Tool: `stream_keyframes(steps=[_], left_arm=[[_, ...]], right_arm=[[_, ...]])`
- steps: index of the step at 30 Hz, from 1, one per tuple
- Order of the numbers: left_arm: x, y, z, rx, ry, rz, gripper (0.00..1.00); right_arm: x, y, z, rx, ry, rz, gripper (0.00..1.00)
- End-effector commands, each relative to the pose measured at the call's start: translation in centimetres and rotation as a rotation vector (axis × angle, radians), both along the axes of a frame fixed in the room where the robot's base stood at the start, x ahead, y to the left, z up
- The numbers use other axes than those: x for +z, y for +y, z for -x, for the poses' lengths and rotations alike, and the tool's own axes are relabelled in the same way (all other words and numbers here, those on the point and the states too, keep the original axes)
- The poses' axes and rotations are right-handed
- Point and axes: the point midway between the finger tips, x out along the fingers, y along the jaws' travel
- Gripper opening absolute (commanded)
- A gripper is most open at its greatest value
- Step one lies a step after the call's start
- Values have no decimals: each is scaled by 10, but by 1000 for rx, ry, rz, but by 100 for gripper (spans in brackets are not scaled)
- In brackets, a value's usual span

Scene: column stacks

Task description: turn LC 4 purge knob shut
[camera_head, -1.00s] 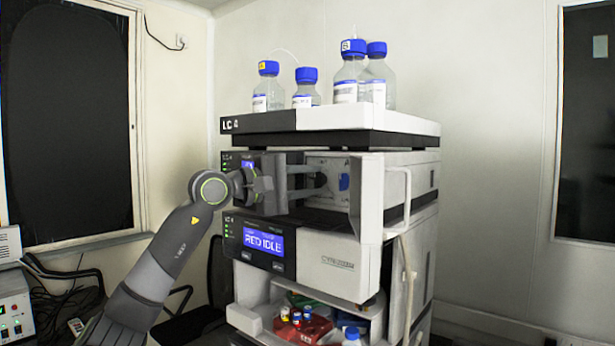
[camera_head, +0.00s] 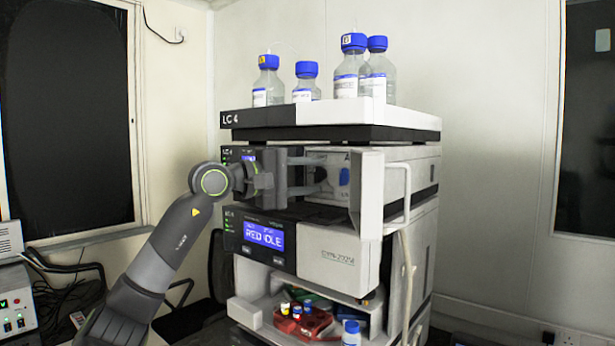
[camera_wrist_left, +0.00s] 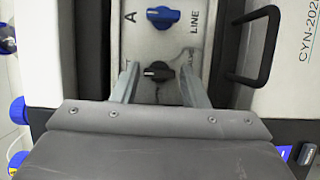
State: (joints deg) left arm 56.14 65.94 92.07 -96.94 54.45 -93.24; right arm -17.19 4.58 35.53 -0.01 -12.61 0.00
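The LC 4 stack (camera_head: 325,246) stands in front of me, with a display reading RED IDLE. In its open upper bay is a pale valve panel. The left wrist view shows a black knob (camera_wrist_left: 158,71) on that panel, its pointer roughly sideways, and a blue knob (camera_wrist_left: 163,17) beyond it, near the marks A and LINE. The blue knob also shows in the head view (camera_head: 344,177). I cannot read a purge label. My left gripper (camera_head: 312,176) reaches into the bay. Its fingers (camera_wrist_left: 158,73) are apart, one on each side of the black knob, with small gaps visible. My right gripper is out of view.
An open white door panel (camera_head: 367,195) with a handle (camera_head: 407,195) stands right of the bay. Blue-capped bottles (camera_head: 352,72) stand on the top tray (camera_head: 400,119). A shelf below holds a red rack (camera_head: 303,322) of vials. The bay walls leave little side room.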

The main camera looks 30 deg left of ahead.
Motion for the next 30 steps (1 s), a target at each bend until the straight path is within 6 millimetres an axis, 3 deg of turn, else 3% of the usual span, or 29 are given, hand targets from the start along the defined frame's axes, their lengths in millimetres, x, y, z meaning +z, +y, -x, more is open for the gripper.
stream_keyframes(steps=[8, 30], left_arm=[[-3, 7, 11, 3, -1, -2, 40], [-5, 59, 113, 5, -1, -1, 40]], right_arm=[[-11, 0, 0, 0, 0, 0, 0], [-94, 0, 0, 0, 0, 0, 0]])
